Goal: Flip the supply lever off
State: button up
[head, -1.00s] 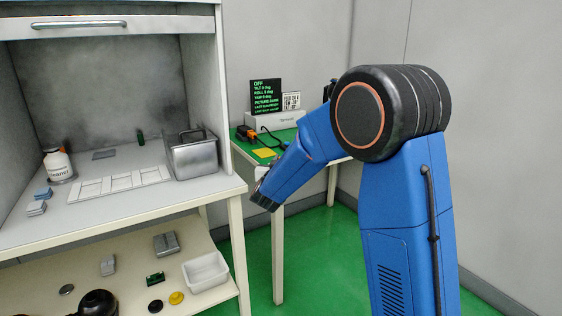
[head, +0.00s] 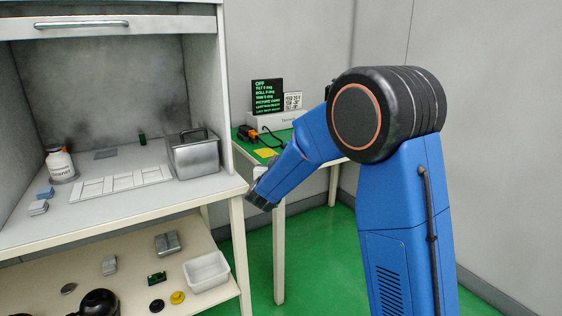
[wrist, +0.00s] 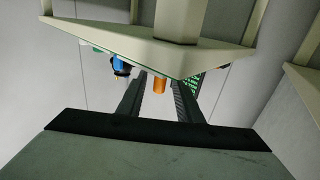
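No supply lever can be made out in either view. A pale supply box (head: 277,121) stands on the green-topped table (head: 240,150), partly behind my arm. A black screen (head: 267,96) above it reads "OFF" in green, with several smaller lines. My gripper (wrist: 158,82) is open and empty in the wrist view, which looks upside down. An orange piece (wrist: 159,87) shows between the fingertips, apparently beyond them. The green-lettered screen (wrist: 193,84) shows behind the right finger. In the head view, the dark end of my arm (head: 262,200) is low at the table's near side.
A white sign (head: 293,101) stands beside the screen. The workbench (head: 120,221) with a metal bin (head: 193,156) is close on the left. Green floor is clear below.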

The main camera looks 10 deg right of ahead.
jog(key=v, duration=1.7)
jog(key=s+d+r+n+g+y, duration=0.25)
jog(key=s+n+g+y, duration=0.2)
jog(key=s+y, duration=0.65)
jog(key=s+d+f+g+h, duration=0.1)
jog(key=s+d, duration=0.3)
jog(key=s, duration=0.5)
jog(key=s+d+f+g+h, duration=0.1)
jog(key=s+d+f+g, duration=0.2)
jog(key=s, duration=0.7)
jog(key=s+d+f+g+h, duration=0.1)
jog(key=s+d+f+g, duration=0.2)
jog(key=s, duration=0.6)
jog(key=shift+s+d+f+h, duration=0.3)
jog(key=shift+s+d, duration=0.05)
jog(key=shift+d, duration=0.65)
